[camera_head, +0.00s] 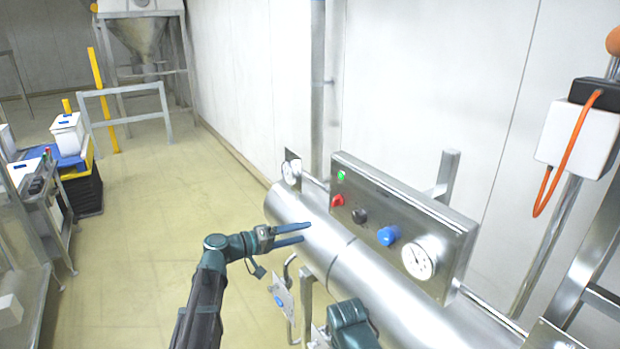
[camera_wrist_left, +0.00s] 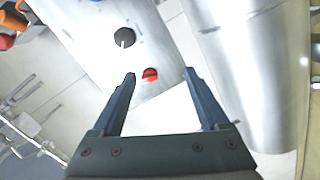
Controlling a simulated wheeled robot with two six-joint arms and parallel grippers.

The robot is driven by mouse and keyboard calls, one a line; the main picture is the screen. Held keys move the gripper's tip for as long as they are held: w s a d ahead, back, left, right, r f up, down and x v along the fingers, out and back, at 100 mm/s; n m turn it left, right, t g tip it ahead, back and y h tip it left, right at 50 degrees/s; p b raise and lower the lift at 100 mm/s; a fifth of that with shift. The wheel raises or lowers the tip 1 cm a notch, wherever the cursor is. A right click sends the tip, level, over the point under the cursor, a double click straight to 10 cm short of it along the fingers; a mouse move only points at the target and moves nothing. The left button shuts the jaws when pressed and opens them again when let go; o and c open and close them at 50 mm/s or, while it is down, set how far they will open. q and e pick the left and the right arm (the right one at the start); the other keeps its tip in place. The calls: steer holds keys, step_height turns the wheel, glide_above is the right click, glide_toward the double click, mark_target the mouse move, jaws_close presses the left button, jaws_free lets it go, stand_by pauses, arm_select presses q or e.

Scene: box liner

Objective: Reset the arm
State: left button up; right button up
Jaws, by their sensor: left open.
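My left arm reaches in from the lower left in the head view. Its gripper (camera_head: 305,233) is open and empty, in front of the steel cylinder and left of the control panel (camera_head: 450,222). In the left wrist view the two fingers (camera_wrist_left: 165,88) are spread apart with nothing between them. The red knob (camera_head: 337,200) shows just beyond the fingertips in the wrist view (camera_wrist_left: 150,74), apart from them. Part of my right arm (camera_head: 352,322) shows at the bottom of the head view; its gripper cannot be seen.
The panel also carries a green button (camera_head: 341,176), a black knob (camera_head: 359,215), a blue knob (camera_head: 388,235) and a gauge (camera_head: 419,259). The steel cylinder (camera_head: 385,290) runs below it. A machine with white containers (camera_head: 68,134) stands at left. The floor between is clear.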

arm_select(q)
steer(key=s+d+f+m+g+y+b, duration=0.25)
steer(key=s+d+f+g+b, duration=0.2)
steer(key=s+f, duration=0.6)
steer(key=s+d+f+m+g+y+b, duration=0.25)
steer(key=s+d+f+y+b, duration=0.35)
steer(key=f, duration=0.8)
steer(key=s+a+f+g+y+b, duration=0.2)
steer(key=s+a+f+y+b, duration=0.3)
steer(key=s+f, duration=0.6)
steer(key=s+a+y, duration=0.1)
steer(key=a+y, duration=0.1)
steer(key=shift+s+a+f, duration=0.3)
steer(key=shift+a+f, duration=0.1)
